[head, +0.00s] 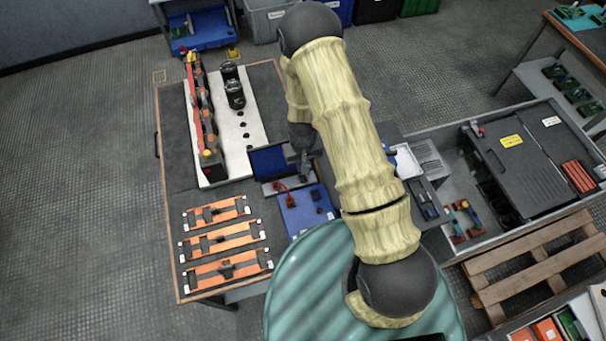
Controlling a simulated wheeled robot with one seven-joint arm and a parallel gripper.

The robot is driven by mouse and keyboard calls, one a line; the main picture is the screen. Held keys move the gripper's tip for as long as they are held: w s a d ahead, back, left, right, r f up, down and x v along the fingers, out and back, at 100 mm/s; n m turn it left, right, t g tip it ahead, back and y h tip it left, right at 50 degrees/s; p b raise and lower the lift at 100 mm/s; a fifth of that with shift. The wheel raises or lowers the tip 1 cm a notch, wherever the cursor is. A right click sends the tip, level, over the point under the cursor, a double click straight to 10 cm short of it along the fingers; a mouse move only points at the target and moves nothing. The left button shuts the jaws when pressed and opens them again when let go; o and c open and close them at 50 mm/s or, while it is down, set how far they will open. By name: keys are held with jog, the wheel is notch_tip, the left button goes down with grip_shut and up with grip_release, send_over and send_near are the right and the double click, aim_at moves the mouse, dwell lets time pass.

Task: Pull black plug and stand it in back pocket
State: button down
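My gripper (304,172) hangs below my yellow-sleeved arm, over the edge of a blue tray. It is small, dark and partly hidden by the arm, so I cannot tell whether it is open or holds anything. The tray's back pocket (268,160) is a dark blue recess at the gripper's left. The lighter blue front part (298,222) carries a red piece (282,194) and a small dark block (316,195). I cannot make out a black plug for certain; one may be hidden near the gripper.
A white strip (217,172) bears two black cylinders (235,95), dark holes and a red bar with orange-black units (202,110). Several orange frames (224,240) lie at the front left of the dark bench. A grey box (520,160) and wooden pallet (535,262) stand right.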

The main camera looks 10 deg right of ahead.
jog(key=shift+r+p, duration=0.9)
jog(key=shift+r, duration=0.35)
jog(key=shift+s, duration=0.15)
jog(key=b, duration=0.2)
send_over(316, 195)
jog(key=shift+s+a, duration=0.1)
dwell(1.0)
jog(key=shift+f+b, duration=0.55)
jog(key=shift+f, duration=0.3)
jog(key=shift+f+b, duration=0.35)
jog(key=shift+f, duration=0.05)
